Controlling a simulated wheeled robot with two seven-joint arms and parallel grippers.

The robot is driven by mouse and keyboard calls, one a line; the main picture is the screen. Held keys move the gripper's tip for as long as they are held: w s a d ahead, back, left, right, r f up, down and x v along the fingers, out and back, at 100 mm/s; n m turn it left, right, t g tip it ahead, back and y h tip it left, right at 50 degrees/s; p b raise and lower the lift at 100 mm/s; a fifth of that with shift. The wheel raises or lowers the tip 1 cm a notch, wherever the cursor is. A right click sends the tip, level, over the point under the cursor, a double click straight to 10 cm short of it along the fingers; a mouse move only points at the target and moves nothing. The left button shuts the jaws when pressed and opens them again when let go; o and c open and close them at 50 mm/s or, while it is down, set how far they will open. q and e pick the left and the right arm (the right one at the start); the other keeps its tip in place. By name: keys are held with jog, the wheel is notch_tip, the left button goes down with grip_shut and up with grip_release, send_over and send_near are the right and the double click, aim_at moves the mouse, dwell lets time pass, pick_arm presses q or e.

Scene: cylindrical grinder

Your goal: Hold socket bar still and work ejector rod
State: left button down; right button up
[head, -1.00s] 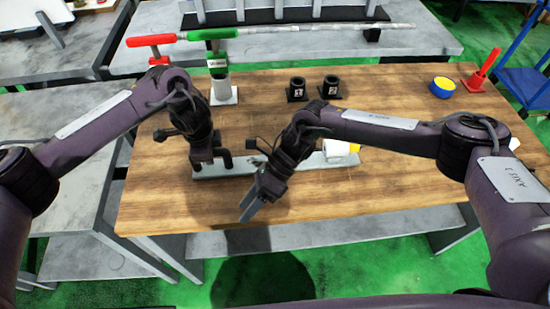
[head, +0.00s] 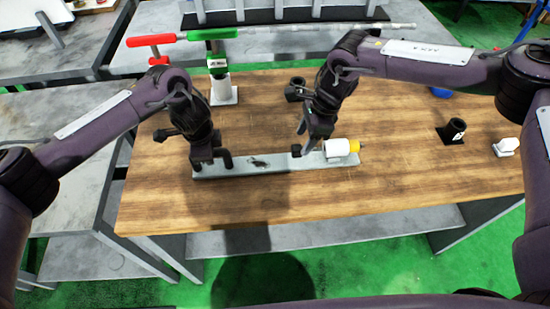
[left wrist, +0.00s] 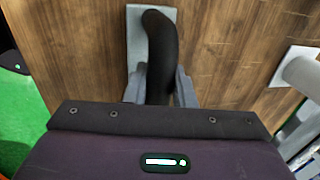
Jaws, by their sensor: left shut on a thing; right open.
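The grey socket bar (head: 235,168) lies along the middle of the wooden table, with a dark mark or slot in its top. A white cylinder (head: 337,148) with a yellow end sits at its right end. A black curved handle (left wrist: 160,45) rises from its left end. My left gripper (head: 213,160) is shut on that handle. My right gripper (head: 303,138) is open, pointing down close to the bar, left of the white cylinder; I cannot tell if it touches. A long metal rod (head: 330,28) with green and red grips lies at the back; I cannot tell if it is the ejector rod.
A black cup (head: 295,88) stands behind my right gripper, partly hidden. Another black cup (head: 455,131) and a white block (head: 506,147) stand at the right. A white post (head: 222,92) with a green top stands at the back left. The table's front strip (head: 250,208) is clear.

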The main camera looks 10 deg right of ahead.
aim_at(301, 147)
jog(key=shift+x, duration=3.1)
grip_shut()
jog(key=shift+d, duration=1.65)
grip_release()
